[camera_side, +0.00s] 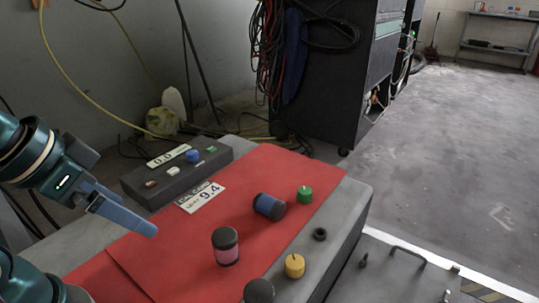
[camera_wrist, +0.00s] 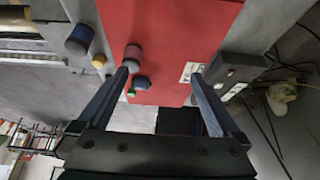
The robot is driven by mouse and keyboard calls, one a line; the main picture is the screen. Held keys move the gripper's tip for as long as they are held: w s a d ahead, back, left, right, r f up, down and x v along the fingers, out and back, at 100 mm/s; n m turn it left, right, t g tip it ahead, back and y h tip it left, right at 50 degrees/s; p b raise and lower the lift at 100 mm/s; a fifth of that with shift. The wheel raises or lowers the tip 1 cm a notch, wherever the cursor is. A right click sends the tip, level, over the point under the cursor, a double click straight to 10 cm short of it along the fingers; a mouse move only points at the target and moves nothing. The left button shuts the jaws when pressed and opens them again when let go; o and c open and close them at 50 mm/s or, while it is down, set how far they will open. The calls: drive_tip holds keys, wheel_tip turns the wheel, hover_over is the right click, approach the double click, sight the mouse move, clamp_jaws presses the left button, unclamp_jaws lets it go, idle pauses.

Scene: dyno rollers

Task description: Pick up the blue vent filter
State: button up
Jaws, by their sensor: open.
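A blue cylinder with dark ends, which fits the blue vent filter (camera_side: 268,206), lies on its side on the red mat (camera_side: 160,262) in the side view. It shows small and dark blue in the wrist view (camera_wrist: 141,83). A pink cylinder with black ends (camera_side: 226,246) stands upright nearer the side camera; it also shows in the wrist view (camera_wrist: 132,58), close to the left finger's tip in the picture. My gripper (camera_side: 150,229) is open and empty, above the mat's left part, apart from the filter. Its two spread fingers show in the wrist view (camera_wrist: 165,67).
A black-topped cylinder (camera_side: 258,291) is at the front. A grey control box (camera_side: 178,172) and a 9.4 card (camera_side: 201,197) lie behind.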

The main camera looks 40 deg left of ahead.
drive_tip(key=w+r+t, duration=0.2)
drive_tip(key=w+r, duration=0.3)
drive_tip(key=w, duration=0.2)
drive_tip(key=g, duration=0.1)
hover_over(273, 198)
drive_tip(key=s+a, duration=0.2)
wheel_tip(273, 198, down, 6)
drive_tip(key=f, duration=0.3)
drive_tip(key=d+f+g, duration=0.1)
drive_tip(key=f, duration=0.2)
drive_tip(key=w+f+g, duration=0.1)
drive_tip(key=f, duration=0.2)
drive_tip(key=shift+d+f, duration=0.1)
drive_tip(key=shift+d, duration=0.2)
drive_tip(key=shift+x, duration=2.35)
drive_tip(key=c, duration=1.3)
